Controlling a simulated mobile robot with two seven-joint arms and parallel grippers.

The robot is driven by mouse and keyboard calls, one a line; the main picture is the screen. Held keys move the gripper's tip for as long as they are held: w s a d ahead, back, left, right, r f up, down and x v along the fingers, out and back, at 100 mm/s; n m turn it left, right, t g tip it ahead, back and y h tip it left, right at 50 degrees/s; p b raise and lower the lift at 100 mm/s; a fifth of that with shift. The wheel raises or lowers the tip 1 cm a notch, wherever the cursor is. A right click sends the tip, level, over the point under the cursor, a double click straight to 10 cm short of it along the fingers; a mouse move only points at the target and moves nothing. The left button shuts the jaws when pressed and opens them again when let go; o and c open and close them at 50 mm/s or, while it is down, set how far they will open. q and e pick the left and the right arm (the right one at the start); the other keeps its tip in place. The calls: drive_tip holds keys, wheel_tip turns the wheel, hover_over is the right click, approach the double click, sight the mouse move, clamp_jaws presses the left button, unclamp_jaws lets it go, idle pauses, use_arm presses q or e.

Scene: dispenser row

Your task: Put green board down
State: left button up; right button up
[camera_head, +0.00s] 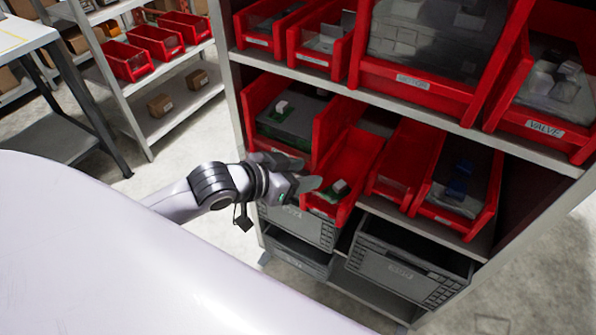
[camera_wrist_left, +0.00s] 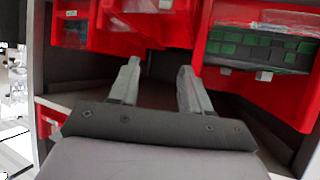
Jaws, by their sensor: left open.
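A small green and white piece, which looks like a green board (camera_head: 339,187), lies near the front of a pulled-out red bin (camera_head: 352,160) on the middle shelf. My left gripper (camera_head: 305,173) is at the front left of this bin, with its fingers apart and nothing visible between them. In the left wrist view the open fingers (camera_wrist_left: 158,70) are over a dark gap beside red bin walls. Green boards (camera_wrist_left: 262,48) show in a red bin at the right of that view. My right gripper is in neither view.
A red bin (camera_head: 262,95) with dark and green contents stands left of the pulled-out bin. More red bins (camera_head: 408,150) stand to its right. Grey crates (camera_head: 408,265) are below. The shelf board above (camera_head: 400,100) limits the height. Bare floor (camera_head: 180,160) lies to the left.

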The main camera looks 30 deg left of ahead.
use_arm(q)
drive_tip(key=s+f+n+y, duration=0.2)
drive_tip(key=s+f, duration=1.3)
drive_tip(key=f, duration=0.1)
drive_tip(key=shift+d+f+g+y, duration=0.25)
drive_tip(key=shift+g+y, duration=0.15)
drive_tip(key=shift+s, duration=0.1)
